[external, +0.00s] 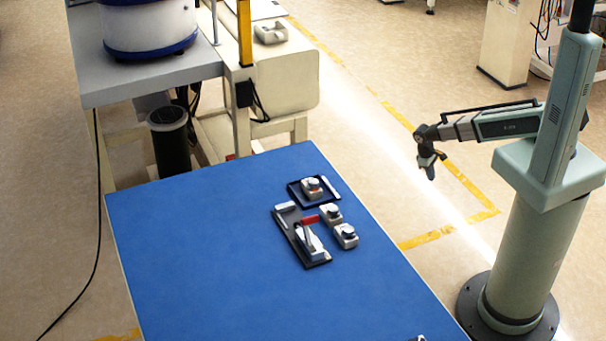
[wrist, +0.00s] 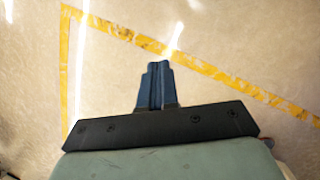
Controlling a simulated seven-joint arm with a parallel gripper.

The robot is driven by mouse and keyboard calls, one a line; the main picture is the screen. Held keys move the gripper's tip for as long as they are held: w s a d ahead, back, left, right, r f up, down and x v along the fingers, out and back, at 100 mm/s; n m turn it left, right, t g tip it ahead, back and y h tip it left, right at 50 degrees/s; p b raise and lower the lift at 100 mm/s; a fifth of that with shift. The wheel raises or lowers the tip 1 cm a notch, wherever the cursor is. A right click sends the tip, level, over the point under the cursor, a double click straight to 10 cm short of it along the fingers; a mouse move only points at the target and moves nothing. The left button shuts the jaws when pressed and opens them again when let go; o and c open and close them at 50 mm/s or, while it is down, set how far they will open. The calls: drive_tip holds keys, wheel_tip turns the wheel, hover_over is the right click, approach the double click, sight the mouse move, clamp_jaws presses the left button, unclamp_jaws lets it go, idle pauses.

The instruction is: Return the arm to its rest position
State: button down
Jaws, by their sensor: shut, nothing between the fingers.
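My gripper (external: 430,172) hangs at the end of my arm, pointing down over the open floor to the right of the blue table. The wrist view shows its two blue fingers (wrist: 155,84) shut together, with nothing between them. Below the fingers in that view there is only beige floor with yellow tape. My arm reaches left from its green column, roughly level, with the wrist bent downward. The gripper is well apart from the table and everything on it.
The blue table (external: 200,250) carries a dark tray (external: 318,258) with a red-handled part, a smaller dark tray (external: 330,197), and two small grey-and-black parts (external: 345,236) beside them. A bowl feeder (external: 148,28) stands at the upper left. Yellow tape (external: 470,187) marks the clear floor.

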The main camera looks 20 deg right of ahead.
drive_tip(key=s+d+f+m+g+y, duration=0.1)
drive_tip(key=s+d+m, duration=0.1)
drive_tip(key=s+d, duration=0.3)
drive_tip(key=s+d+f+m+g+y, duration=0.1)
drive_tip(key=s+d, duration=0.5)
drive_tip(key=s, duration=0.6)
drive_tip(key=s+d+f+m+g, duration=0.2)
drive_tip(key=s+d, duration=0.4)
drive_tip(key=s, duration=0.3)
drive_tip(key=shift+m+g+y, duration=0.4)
drive_tip(key=shift+m, duration=0.2)
drive_tip(key=shift+s, duration=0.1)
